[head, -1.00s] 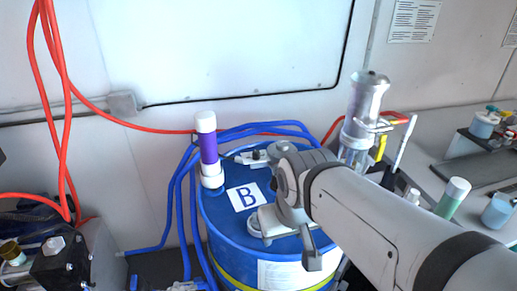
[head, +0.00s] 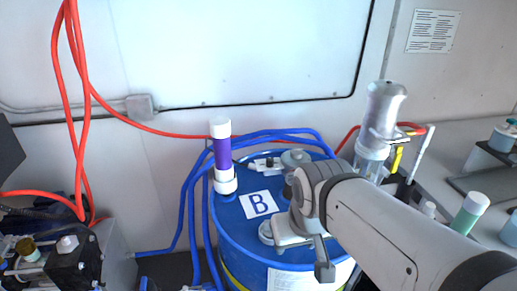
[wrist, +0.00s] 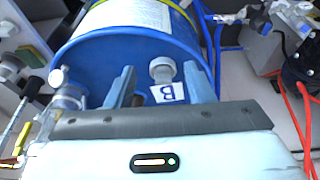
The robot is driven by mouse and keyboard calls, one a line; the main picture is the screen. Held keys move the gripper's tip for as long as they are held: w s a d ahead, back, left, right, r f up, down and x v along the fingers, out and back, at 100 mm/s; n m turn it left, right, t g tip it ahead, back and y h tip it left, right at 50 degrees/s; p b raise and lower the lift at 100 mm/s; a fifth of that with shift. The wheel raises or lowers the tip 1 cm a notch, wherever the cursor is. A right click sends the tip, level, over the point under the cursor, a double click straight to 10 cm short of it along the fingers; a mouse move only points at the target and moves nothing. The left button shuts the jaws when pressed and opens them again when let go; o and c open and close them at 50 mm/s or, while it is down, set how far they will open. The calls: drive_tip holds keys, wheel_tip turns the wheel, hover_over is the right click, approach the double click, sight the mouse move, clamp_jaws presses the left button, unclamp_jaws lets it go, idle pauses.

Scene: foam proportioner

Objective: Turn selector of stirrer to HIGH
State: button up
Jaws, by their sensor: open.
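The blue drum (head: 235,240) bears a white "B" label (head: 258,204). On its left stands a purple-and-white cylinder (head: 222,155); at its right a clear and metallic upright unit (head: 380,115) has a yellow part beside it. I cannot tell surely which is the stirrer, and no selector marking is readable. My gripper (head: 296,250) is above the drum's front right. In the wrist view my gripper (wrist: 160,78) is open and empty, its fingers either side of a white round cap (wrist: 162,68) and the label. The metallic unit (wrist: 68,88) shows at left there. My arm hides part of the drum top.
Blue hoses (head: 190,200) loop behind and left of the drum. Red hoses (head: 75,120) hang at the left, above a dark box (head: 85,255). A grey bench (head: 450,160) at right holds a green-and-white bottle (head: 468,214). The wall is behind.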

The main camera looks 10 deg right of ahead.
drive_tip(key=shift+n+g, duration=0.4)
drive_tip(key=w+r, duration=0.1)
drive_tip(key=w, duration=0.2)
drive_tip(key=w+r, duration=0.2)
drive_tip(key=w, duration=0.1)
drive_tip(key=w+r+b, duration=0.1)
drive_tip(key=w, duration=0.2)
drive_tip(key=shift+w+d+r, duration=0.1)
drive_tip(key=shift+d+r, duration=0.1)
drive_tip(key=shift+r, duration=0.1)
drive_tip(key=shift+c, duration=0.3)
drive_tip(key=n+g+b, duration=0.2)
drive_tip(key=g, duration=0.1)
hover_over(270, 159)
drive_tip(key=shift+s, duration=0.25)
drive_tip(key=shift+w+f, duration=0.25)
drive_tip(key=shift+w, duration=0.05)
wheel_tip(270, 159, down, 7)
drive_tip(key=shift+f+p, duration=0.2)
drive_tip(key=shift+p, duration=0.15)
drive_tip(key=shift+c, duration=0.4)
clamp_jaws()
